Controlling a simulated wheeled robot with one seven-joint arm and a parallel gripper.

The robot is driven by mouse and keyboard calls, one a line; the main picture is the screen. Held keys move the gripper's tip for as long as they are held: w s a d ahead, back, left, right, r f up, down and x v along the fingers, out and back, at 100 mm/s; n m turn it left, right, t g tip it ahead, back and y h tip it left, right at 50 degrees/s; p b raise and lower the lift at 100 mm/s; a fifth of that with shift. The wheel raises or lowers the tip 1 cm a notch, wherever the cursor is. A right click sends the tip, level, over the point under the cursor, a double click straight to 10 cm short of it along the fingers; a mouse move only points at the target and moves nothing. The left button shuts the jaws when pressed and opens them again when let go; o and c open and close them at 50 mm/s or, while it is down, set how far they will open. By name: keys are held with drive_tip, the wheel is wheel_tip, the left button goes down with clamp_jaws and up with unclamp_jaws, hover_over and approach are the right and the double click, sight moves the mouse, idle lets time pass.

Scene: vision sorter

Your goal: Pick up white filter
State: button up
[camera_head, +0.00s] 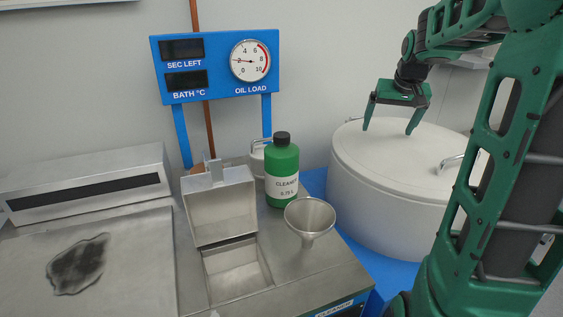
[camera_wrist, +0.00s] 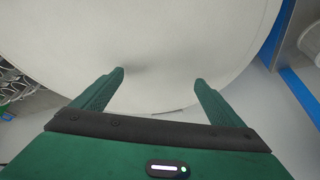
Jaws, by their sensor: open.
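No white filter can be made out in either view. My gripper (camera_head: 391,127) is open and empty, pointing down above the lid of a large white round drum (camera_head: 350,190) in the head view. In the wrist view my gripper (camera_wrist: 160,78) shows its two green fingers apart, with only the pale drum lid (camera_wrist: 150,40) beneath them.
A green cleaner bottle (camera_head: 282,165), a metal funnel (camera_head: 310,216) and an open-lidded metal box (camera_head: 236,270) stand left of the drum. A blue panel with a gauge (camera_head: 216,66) rises behind. A dark stain (camera_head: 78,265) marks the left metal surface.

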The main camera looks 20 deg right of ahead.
drive_tip(key=w+a+n+y, duration=0.2)
drive_tip(key=w+a+n, duration=0.2)
drive_tip(key=a, duration=0.5)
drive_tip(key=w+a+n+y, duration=0.1)
drive_tip(key=w+a+n, duration=0.25)
drive_tip(key=a, duration=0.45)
drive_tip(key=n+g+y, duration=0.1)
drive_tip(key=n+y, duration=0.1)
drive_tip(key=n, duration=0.4)
approach(269, 138)
drive_tip(key=f, duration=0.2)
drive_tip(key=a+f, duration=0.1)
drive_tip(key=f, duration=0.1)
drive_tip(key=shift+w+a+f, duration=0.1)
drive_tip(key=shift+a+f, duration=0.05)
drive_tip(key=shift+f, duration=0.05)
drive_tip(key=shift+n, duration=0.25)
drive_tip(key=x, duration=0.4)
drive_tip(key=shift+a+f, duration=0.15)
drive_tip(key=shift+a, duration=0.1)
drive_tip(key=shift+x, duration=3.2)
drive_tip(key=shift+w+d, duration=0.15)
drive_tip(key=shift+c, duration=0.4)
drive_tip(key=c, duration=1.2)
